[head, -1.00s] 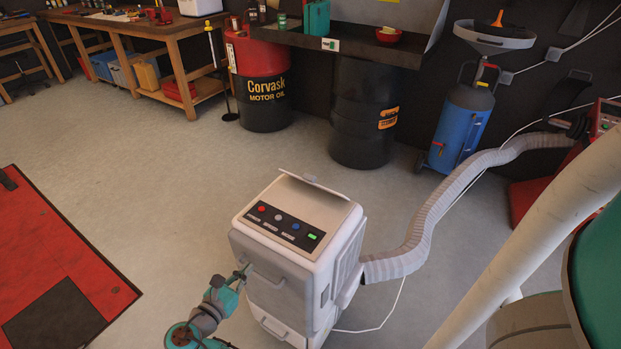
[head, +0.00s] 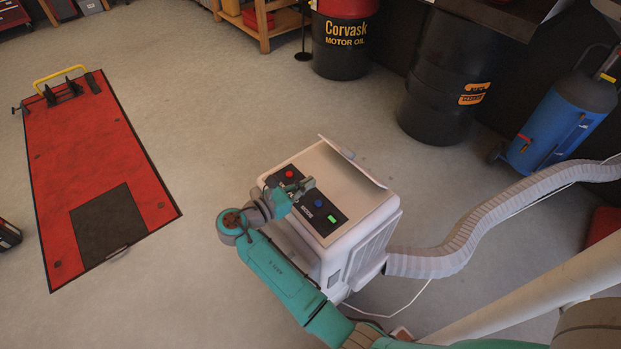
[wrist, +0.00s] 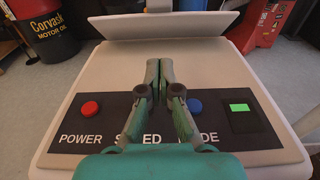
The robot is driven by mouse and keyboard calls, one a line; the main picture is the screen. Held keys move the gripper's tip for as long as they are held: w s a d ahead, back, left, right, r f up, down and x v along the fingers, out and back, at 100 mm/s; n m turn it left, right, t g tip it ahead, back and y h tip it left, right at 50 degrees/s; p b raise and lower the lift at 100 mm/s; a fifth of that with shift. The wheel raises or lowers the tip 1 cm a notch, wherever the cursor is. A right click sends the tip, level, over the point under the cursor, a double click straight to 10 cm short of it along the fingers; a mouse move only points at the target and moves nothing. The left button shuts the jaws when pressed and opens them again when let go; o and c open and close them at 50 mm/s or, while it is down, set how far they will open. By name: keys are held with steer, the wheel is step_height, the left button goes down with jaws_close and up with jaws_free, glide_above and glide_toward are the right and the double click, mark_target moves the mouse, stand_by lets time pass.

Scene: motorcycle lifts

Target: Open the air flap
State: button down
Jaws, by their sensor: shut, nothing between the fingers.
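The air flap (head: 355,160) is a pale plate along the back edge of the top of a white portable air unit (head: 340,251). It stands tilted up from the top. In the wrist view the flap (wrist: 165,27) shows as a wide upright plate beyond the fingers. My gripper (head: 308,184) is above the unit's black control panel (wrist: 232,142), with its fingers pointing towards the flap. The fingers (wrist: 159,64) are together and empty, and appear apart from the flap. They cover the middle of the panel. The red button (wrist: 90,109) and blue button (wrist: 194,106) show beside them.
A ribbed grey hose (head: 450,255) runs from the unit's right side to the right. Black drums (head: 445,100) and a blue tank (head: 560,125) stand behind. A red lift platform (head: 95,160) lies at the left, with open floor between it and the unit.

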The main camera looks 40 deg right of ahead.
glide_toward(344, 153)
steer(key=d+f, duration=0.4)
steer(key=shift+d+f, duration=0.2)
steer(key=shift+f, duration=0.1)
steer(key=shift+d+r, duration=0.75)
steer(key=shift+r, duration=0.05)
steer(key=shift+w+d+r, duration=0.1)
steer(key=shift+d+r, duration=0.3)
steer(key=shift+d, duration=0.05)
steer(key=shift+d+r, duration=0.8)
steer(key=shift+r, duration=0.05)
steer(key=shift+a+f, duration=0.1)
